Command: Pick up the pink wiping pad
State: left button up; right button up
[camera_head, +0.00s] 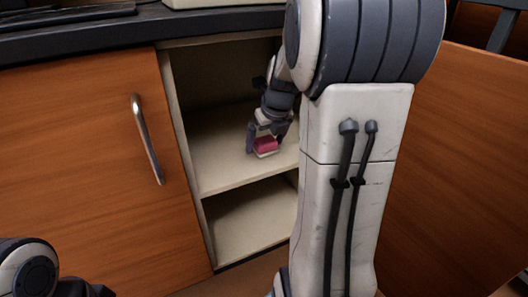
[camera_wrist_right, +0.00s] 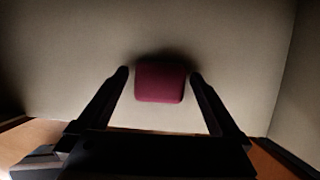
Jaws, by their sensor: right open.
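The pink wiping pad (camera_head: 265,145) lies on the upper shelf of an open cabinet. In the right wrist view the pad (camera_wrist_right: 160,82) sits between the two dark fingertips, with a small gap on each side. My right gripper (camera_head: 265,143) reaches into the cabinet and is open around the pad; its fingers (camera_wrist_right: 160,76) also show in the right wrist view. Part of the pad is hidden by the gripper in the head view. My left gripper is not in view; only a part of my left arm shows at the lower left.
The cabinet shelf (camera_head: 225,170) is otherwise bare where visible, with a lower compartment (camera_head: 245,225) below it. A closed wooden door (camera_head: 80,170) with a metal handle (camera_head: 147,140) is at the left. A wooden panel (camera_head: 455,170) stands at the right. A dark countertop (camera_head: 100,33) runs above.

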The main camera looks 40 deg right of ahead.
jog(key=shift+w+f, duration=0.1)
jog(key=c, duration=1.2)
jog(key=shift+c, duration=0.2)
